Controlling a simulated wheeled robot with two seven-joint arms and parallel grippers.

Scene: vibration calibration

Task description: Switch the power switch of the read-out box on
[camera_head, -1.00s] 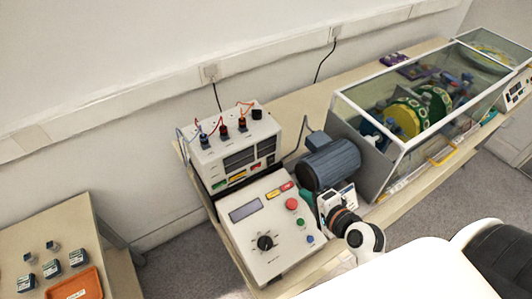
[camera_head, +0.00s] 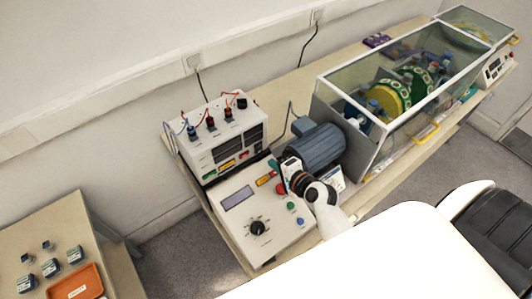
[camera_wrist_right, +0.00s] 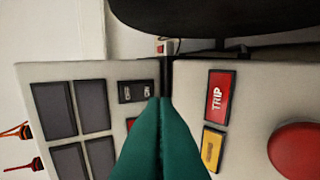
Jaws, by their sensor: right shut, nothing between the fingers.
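The read-out box (camera_head: 200,155) stands at the back left of the bench, with dark displays and a row of small coloured parts on its front. In the right wrist view its front (camera_wrist_right: 110,77) fills the left side. The black rocker power switch (camera_wrist_right: 135,91), with ON and OFF marks, shows just left of my fingertips. My right gripper (camera_head: 277,166) is over the panel box, near the right end of the read-out box front. Its teal fingers (camera_wrist_right: 160,100) are shut and empty and hide part of a red piece; contact with the switch cannot be told. My left gripper is not in view.
The sloped panel box (camera_head: 235,222) in front has a knob, coloured buttons and a red TRIP label (camera_wrist_right: 216,96). A grey motor (camera_head: 318,145) and a glass-covered rig (camera_head: 375,130) stand to the right. Red and blue leads rise from the read-out box top.

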